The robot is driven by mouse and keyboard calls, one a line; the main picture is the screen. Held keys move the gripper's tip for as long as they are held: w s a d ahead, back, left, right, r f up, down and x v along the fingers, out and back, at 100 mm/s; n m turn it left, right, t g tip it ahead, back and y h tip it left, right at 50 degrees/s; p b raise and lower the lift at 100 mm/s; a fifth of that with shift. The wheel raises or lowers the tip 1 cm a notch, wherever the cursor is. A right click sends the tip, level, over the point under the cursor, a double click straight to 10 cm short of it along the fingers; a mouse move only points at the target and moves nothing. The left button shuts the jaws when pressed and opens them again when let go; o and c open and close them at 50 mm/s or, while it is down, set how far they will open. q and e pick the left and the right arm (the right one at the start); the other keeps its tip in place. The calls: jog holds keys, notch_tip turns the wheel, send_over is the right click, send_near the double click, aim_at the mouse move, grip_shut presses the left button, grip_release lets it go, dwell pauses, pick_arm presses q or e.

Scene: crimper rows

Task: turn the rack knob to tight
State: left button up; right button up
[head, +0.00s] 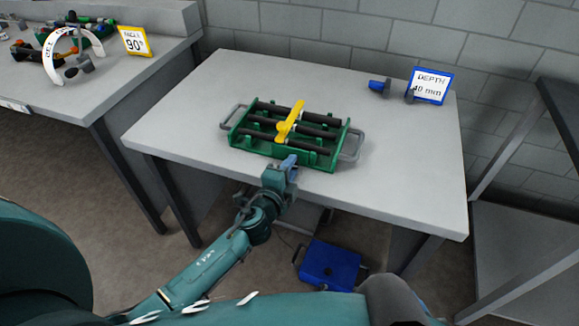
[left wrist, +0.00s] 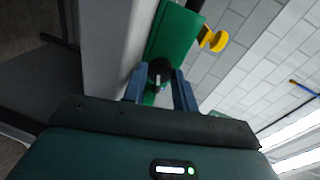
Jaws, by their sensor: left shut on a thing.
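The green rack (head: 262,145) sits near the front edge of the grey table, with dark rods lying across it and a yellow bar (head: 290,120) over them. My left gripper (head: 288,163) is at the front side of the rack. In the left wrist view its two blue fingers (left wrist: 160,90) are shut on the small dark rack knob (left wrist: 160,68) at the green wall. In the head view the gripper hides the knob, and I cannot read its setting. My right gripper is not in view.
A blue plug-like piece (head: 379,87) and a "DEPTH 40 mm" sign (head: 430,87) stand at the table's back right. Another table (head: 60,90) at left holds a white arch and a "90°" sign (head: 134,41). A blue box (head: 330,266) lies on the floor. The table's right side is clear.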

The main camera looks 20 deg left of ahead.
pick_arm(q)
jog(key=shift+d+m+y, duration=0.1)
jog(key=shift+m+y, duration=0.2)
jog(key=shift+m, duration=1)
jog(key=o, duration=1)
jog(key=shift+s, duration=0.1)
jog(key=shift+c, duration=0.2)
jog(key=shift+f, duration=0.15)
